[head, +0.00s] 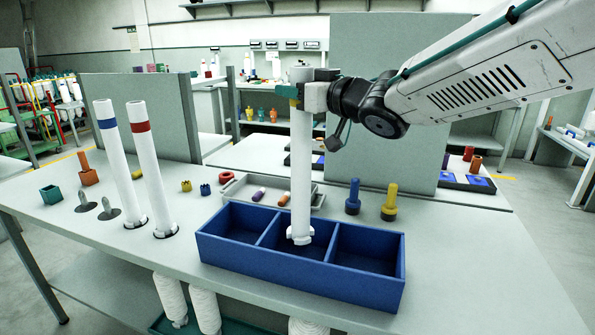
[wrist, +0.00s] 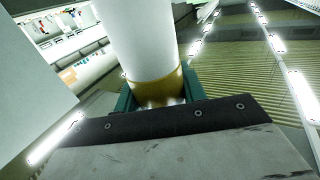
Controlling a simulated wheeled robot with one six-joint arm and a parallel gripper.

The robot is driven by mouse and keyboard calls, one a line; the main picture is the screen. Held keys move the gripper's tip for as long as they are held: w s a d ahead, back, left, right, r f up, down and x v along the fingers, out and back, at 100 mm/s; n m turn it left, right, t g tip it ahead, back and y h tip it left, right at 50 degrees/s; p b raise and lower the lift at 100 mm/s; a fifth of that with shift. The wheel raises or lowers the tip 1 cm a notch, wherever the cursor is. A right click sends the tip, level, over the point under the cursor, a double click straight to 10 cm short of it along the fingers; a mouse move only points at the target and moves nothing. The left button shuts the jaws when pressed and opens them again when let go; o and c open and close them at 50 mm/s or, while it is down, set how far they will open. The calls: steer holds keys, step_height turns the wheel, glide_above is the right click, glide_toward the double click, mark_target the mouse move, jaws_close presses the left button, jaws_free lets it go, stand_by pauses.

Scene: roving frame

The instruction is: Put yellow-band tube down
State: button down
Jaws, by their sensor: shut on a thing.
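The yellow-band tube (head: 301,170) is long and white and hangs upright from my gripper (head: 303,95). In the wrist view its yellow band (wrist: 155,90) sits between the green jaws, which are shut on it. The tube's flanged lower end (head: 300,235) shows over the middle compartment of the blue three-compartment box (head: 355,285). I cannot tell whether it touches the box. A blue-band tube (head: 120,160) and a red-band tube (head: 152,170) stand slightly tilted in the table at left.
Two grey pointed pieces (head: 108,210), a teal block (head: 51,194) and an orange block (head: 88,177) are at left. A grey tray (head: 240,192) stands behind the box. A blue peg (head: 353,197) and a yellow peg (head: 389,202) stand behind it at right. The table's right front is clear.

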mark_target(295, 129)
steer(key=f, duration=0.4)
steer(key=shift+s+a+f, duration=0.1)
steer(key=shift+a+f, duration=0.25)
steer(key=shift+d+f, duration=0.1)
steer(key=shift+f, duration=1.6)
steer(key=c, duration=0.8)
jaws_free()
steer(key=shift+f, duration=0.1)
